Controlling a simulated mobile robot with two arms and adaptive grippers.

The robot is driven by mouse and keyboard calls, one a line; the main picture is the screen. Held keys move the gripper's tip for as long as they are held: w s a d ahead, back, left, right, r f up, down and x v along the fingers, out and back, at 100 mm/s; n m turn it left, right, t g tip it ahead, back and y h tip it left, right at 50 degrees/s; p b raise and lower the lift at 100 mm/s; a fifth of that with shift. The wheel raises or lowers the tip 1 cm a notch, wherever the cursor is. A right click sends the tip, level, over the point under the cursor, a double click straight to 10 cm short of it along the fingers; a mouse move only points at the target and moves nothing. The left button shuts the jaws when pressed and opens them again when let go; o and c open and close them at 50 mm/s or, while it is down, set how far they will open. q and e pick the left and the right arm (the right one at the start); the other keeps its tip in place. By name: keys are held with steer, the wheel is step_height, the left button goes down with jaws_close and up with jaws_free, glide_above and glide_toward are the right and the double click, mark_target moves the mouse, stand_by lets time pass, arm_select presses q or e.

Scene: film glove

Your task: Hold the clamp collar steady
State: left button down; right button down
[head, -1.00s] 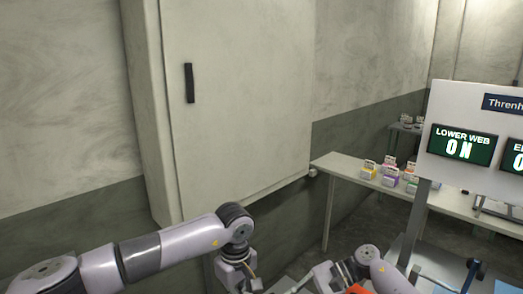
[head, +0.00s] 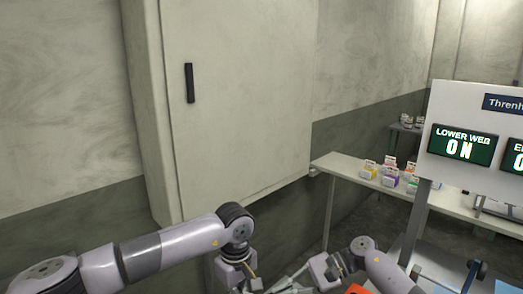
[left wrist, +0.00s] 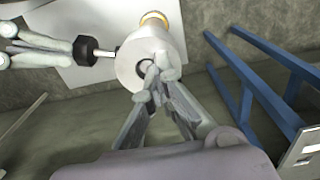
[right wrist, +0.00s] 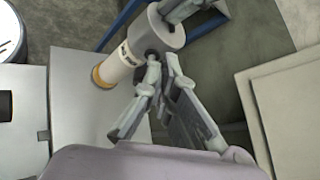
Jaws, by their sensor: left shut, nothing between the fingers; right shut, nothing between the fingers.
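The clamp collar, a pale grey thick ring, shows in the left wrist view (left wrist: 128,62) and the right wrist view (right wrist: 172,38), at the end of a labelled white tube (right wrist: 117,66). My left gripper (left wrist: 157,80) is shut and empty, its tips at the collar's end face near the dark bore; contact is unclear. A black knob (left wrist: 84,49) on a thin stem stands out from the collar's side. My right gripper (right wrist: 161,64) is shut and empty, its tips close to the collar's side, partly hiding a dark spot there. The collar is not visible in the head view.
A white bench (head: 440,205) with small coloured boxes stands at the right, behind a sign board (head: 470,110) reading LOWER WEB ON. A tall pale cabinet (head: 235,110) fills the middle. Blue frame legs (left wrist: 265,85) stand beside the collar in the left wrist view.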

steer(key=shift+w+a, duration=0.1)
steer(key=shift+w, duration=0.05)
steer(key=shift+r, duration=0.1)
stand_by(0.5)
steer(key=w+d, duration=0.2)
steer(key=d, duration=0.3)
steer(key=shift+d+r, duration=0.25)
steer(key=shift+d, duration=0.1)
steer(key=s+a+f, duration=0.1)
steer(key=s+a, duration=0.3)
steer(key=shift+s+a+f, duration=0.25)
steer(key=shift+a+f, duration=0.05)
stand_by(0.7)
